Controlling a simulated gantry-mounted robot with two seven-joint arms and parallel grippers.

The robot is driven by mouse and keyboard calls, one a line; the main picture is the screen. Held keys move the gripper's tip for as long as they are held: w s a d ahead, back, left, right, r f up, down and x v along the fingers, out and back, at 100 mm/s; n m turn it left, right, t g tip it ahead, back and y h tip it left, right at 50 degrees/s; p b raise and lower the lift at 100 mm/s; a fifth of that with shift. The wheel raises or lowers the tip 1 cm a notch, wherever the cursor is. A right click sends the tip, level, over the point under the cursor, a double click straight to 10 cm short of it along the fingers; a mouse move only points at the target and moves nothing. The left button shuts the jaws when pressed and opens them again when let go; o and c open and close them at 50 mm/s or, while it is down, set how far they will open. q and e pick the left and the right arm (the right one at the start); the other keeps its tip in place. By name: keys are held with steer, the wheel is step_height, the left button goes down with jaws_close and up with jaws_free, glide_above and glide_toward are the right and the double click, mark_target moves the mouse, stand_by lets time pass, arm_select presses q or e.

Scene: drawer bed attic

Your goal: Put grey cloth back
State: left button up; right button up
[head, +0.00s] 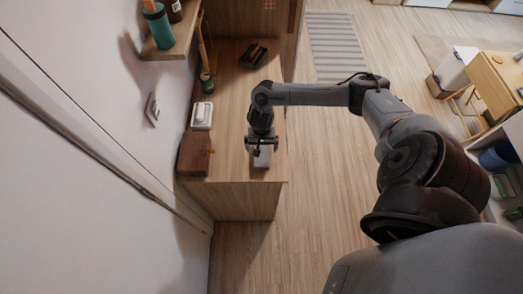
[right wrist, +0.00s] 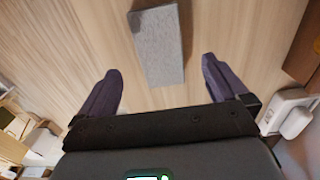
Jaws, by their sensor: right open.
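The grey cloth (right wrist: 158,45) is a flat-looking grey block lying on the wooden desk top (head: 225,140). In the right wrist view it lies ahead of and between my open fingers, apart from both. In the head view part of the cloth (head: 262,160) shows just below my right gripper (head: 262,146), which hides the rest. My right gripper (right wrist: 165,88) is open and empty, pointing down over the desk near its front end. My left gripper is not in view.
A brown box (head: 194,155) and a white device (head: 202,116) stand along the wall side of the desk. A dark object (head: 254,56) and a green bottle-like item (head: 207,83) are farther back. A shelf holds a teal cup (head: 159,28). The floor (head: 310,200) right of the desk is clear.

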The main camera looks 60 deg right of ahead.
step_height(320, 180, up, 5)
steer(key=w+a+r+n+t+y, duration=0.15)
steer(key=a+n+t, duration=0.7)
steer(key=a, duration=1.65)
steer(key=s+d+r+n+g, duration=0.1)
steer(key=s+r+n+g, duration=0.1)
steer(key=s, duration=0.3)
steer(key=s+d+r+n+g+h, duration=0.1)
steer(key=s+r+n+g, duration=0.2)
steer(key=s, duration=0.3)
steer(key=shift+s+d+r+n+p, duration=0.3)
steer(key=shift+d+r+n, duration=0.15)
steer(key=shift+r, duration=0.15)
steer(key=shift+a, duration=0.1)
